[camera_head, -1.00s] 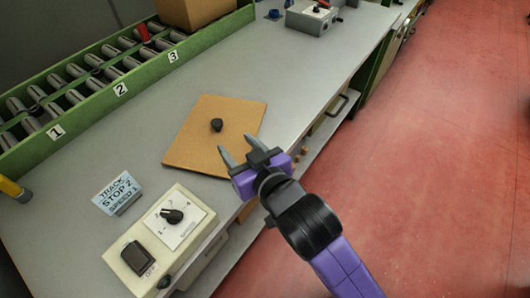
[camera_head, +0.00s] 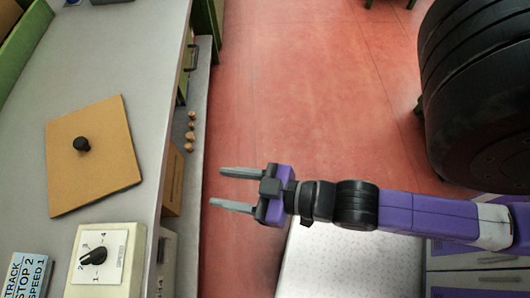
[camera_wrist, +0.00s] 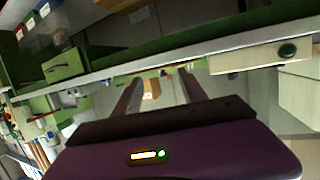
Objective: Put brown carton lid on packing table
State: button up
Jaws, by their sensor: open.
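The brown carton lid (camera_head: 112,165) is a flat tan square with a black knob (camera_head: 81,144) on top. In the head view it lies flat on the grey packing table (camera_head: 120,60), at the left. My gripper (camera_head: 217,188) is open and empty, with its two grey fingers pointing left toward the table. It is over the red floor, to the right of the table edge and apart from the lid. In the wrist view my gripper (camera_wrist: 158,80) also shows open with nothing between its fingers. I cannot make out the lid there.
A cream control box (camera_head: 105,255) with a black dial stands on the table below the lid, beside a "TRACK STOP 2" sign (camera_head: 25,280). Several corks (camera_head: 191,127) lie on a lower shelf. A cardboard box (camera_head: 173,182) sits under the table. The red floor (camera_head: 300,80) is open.

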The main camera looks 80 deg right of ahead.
jog(key=d+v, duration=0.1)
jog(key=v, duration=0.8)
jog(key=shift+r, duration=0.15)
jog(key=shift+w+r, duration=0.1)
